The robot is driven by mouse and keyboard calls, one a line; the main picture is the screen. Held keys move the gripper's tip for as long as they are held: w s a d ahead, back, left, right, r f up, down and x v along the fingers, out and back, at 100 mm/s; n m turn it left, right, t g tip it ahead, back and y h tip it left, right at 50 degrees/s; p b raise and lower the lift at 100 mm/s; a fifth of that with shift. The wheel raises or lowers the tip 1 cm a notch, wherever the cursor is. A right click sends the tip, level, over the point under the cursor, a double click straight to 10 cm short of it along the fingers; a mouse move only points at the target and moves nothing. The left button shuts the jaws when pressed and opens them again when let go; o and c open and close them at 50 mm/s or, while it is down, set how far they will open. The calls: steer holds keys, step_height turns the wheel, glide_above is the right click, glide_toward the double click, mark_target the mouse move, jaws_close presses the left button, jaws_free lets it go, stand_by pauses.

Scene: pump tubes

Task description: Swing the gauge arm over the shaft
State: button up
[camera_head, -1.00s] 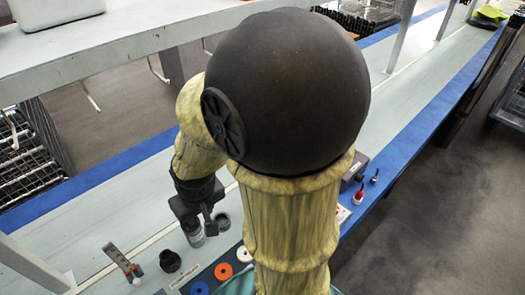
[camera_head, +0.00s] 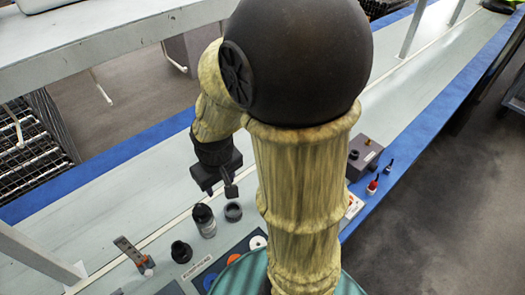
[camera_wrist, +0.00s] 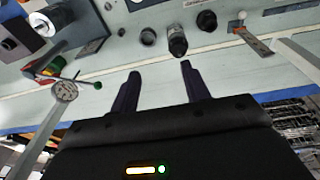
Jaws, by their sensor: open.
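My gripper (camera_head: 219,191) is open and empty, raised above the bench behind a dark-capped bottle (camera_head: 204,221). In the wrist view its two fingers (camera_wrist: 160,71) stand apart with nothing between them. What looks like the gauge, a round pale dial (camera_wrist: 65,91), shows at the left of the wrist view, near a slanting bar with red and green parts (camera_wrist: 45,66). A pale cylinder with a dark end (camera_wrist: 50,20), perhaps the shaft, lies beyond it beside a dark block. My arm hides this area in the head view. Which piece is the gauge arm I cannot tell surely.
A dark ring (camera_head: 233,211) and a black cup (camera_head: 181,252) flank the bottle. A holed grey plate (camera_head: 129,250) with a white ball stands left. A purple-grey box (camera_head: 364,157) and small red- and blue-marked pieces stand right. A shelf (camera_head: 110,35) overhangs the back left.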

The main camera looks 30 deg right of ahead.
steer(key=w+d+f+n+g+h+b, duration=0.4)
steer(key=w+f+n+h, duration=0.4)
steer(key=w+f, duration=0.2)
steer(key=w+d+f+n+g+h+b, duration=0.4)
steer(key=w+f+n+h, duration=0.4)
steer(key=w, duration=0.6)
step_height(320, 180, down, 2)
steer(key=shift+w+d+f+n+g+b, duration=0.1)
steer(key=shift+w+d+n+g+b, duration=0.25)
steer(key=shift+b, duration=0.25)
steer(key=shift+s, duration=0.15)
steer(key=p+x, duration=0.1)
steer(key=x, duration=0.4)
steer(key=p+x, duration=0.2)
steer(key=x, duration=0.4)
steer(key=p+x, duration=0.1)
steer(key=x, duration=0.5)
steer(key=shift+d+r, duration=0.25)
steer(key=shift+r, duration=0.1)
